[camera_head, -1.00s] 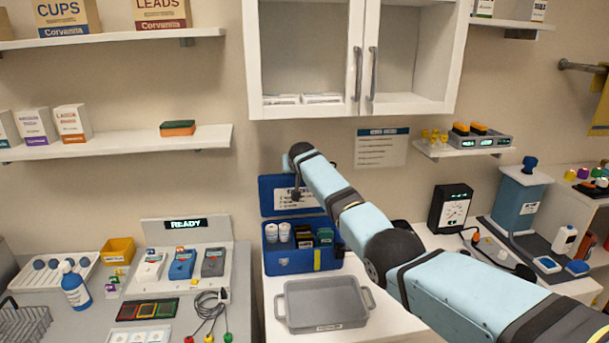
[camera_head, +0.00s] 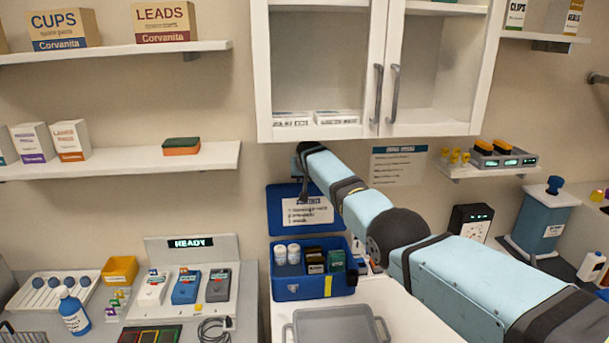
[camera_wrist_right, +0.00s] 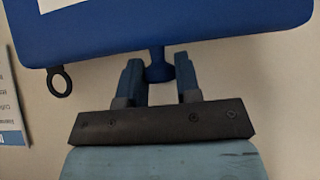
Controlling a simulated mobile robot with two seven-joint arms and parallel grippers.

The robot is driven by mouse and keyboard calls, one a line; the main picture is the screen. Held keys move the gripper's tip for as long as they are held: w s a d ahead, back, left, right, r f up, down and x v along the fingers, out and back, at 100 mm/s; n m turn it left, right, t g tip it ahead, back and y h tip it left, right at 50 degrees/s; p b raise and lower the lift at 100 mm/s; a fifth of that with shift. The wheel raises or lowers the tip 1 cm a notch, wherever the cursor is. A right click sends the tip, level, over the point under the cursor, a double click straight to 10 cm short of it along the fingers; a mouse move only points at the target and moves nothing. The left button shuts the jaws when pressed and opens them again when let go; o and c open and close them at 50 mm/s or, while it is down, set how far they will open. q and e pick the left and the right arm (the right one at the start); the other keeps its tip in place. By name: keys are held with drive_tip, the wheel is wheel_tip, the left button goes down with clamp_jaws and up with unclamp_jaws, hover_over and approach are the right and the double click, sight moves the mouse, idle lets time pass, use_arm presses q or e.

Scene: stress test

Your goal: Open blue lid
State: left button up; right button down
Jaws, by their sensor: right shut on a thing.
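The blue lid (camera_head: 277,214) stands raised behind the blue box (camera_head: 300,291), with a white printed label on its inner face. In the head view this gripper (camera_head: 304,192) is small, at the lid's upper edge. My left gripper is not in view.
A grey tray (camera_head: 335,326) sits in front of the box. A white wall cabinet (camera_head: 390,130) hangs above the lid and my right arm. A device panel marked READY (camera_head: 190,243) stands to the left. A black meter (camera_head: 470,221) stands behind my arm.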

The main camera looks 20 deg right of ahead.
drive_tip(key=shift+a, duration=0.1)
drive_tip(key=c, duration=0.8)
unclamp_jaws()
drive_tip(key=shift+s+r, duration=0.1)
drive_tip(key=shift+s+r, duration=0.1)
drive_tip(key=shift+s, duration=0.05)
drive_tip(key=shift+s+a+r, duration=0.1)
drive_tip(key=shift+s+r, duration=0.3)
drive_tip(key=shift+r, duration=0.05)
drive_tip(key=s+a, duration=0.1)
drive_tip(key=s, duration=0.3)
drive_tip(key=s+a+b, duration=0.1)
drive_tip(key=s, duration=0.3)
drive_tip(key=s+a+r+b, duration=0.1)
drive_tip(key=s, duration=0.3)
drive_tip(key=shift+s, duration=0.35)
